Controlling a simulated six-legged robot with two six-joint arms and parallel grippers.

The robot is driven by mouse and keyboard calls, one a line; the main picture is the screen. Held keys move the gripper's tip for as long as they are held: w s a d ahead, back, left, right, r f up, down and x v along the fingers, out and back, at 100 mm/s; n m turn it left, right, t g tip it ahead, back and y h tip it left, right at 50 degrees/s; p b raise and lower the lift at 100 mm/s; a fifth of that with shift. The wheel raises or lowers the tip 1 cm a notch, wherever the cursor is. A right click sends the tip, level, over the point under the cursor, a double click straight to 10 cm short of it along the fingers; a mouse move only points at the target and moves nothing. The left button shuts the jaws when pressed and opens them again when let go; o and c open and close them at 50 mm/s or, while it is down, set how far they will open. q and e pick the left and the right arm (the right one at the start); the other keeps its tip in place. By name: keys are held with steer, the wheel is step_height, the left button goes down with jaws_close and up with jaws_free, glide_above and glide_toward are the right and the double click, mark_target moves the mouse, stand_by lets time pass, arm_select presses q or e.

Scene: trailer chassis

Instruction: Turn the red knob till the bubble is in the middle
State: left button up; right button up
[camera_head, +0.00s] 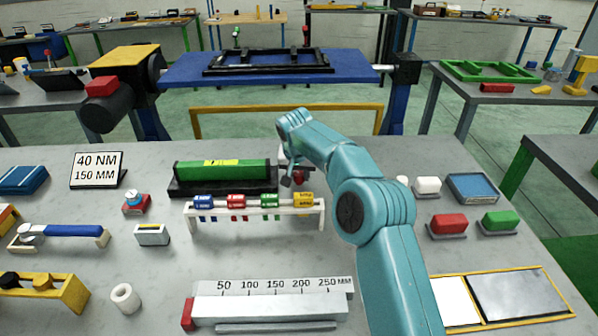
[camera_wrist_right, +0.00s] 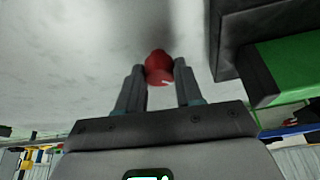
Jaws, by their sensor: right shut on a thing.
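The red knob (camera_wrist_right: 158,68) shows in the right wrist view between the two fingertips of my right gripper (camera_wrist_right: 160,84). The gripper is shut on it, and a small white mark shows on the knob's face. In the head view my right gripper (camera_head: 291,181) is at the right end of the green spirit level (camera_head: 240,172), and the arm mostly hides the knob there. The level lies on a black base and has a yellow-green vial (camera_head: 222,162) on top. The bubble's place in the vial is too small to tell. My left gripper is not in view.
A white rack (camera_head: 255,212) with several coloured rollers stands just in front of the level. A sign (camera_head: 97,170), a ruler block (camera_head: 268,303) and red and green blocks (camera_head: 448,223) stand around.

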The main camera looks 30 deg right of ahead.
steer(key=shift+r+m+h+p, duration=0.25)
steer(key=shift+m+p, duration=0.35)
steer(key=shift+m, duration=0.3)
steer(key=shift+f+m+g, duration=0.2)
steer(key=shift+m+g, duration=0.1)
steer(key=o, duration=1)
steer(key=v, duration=0.8)
steer(key=p+v, duration=0.1)
steer(key=v, duration=0.7)
steer(key=shift+a, duration=0.25)
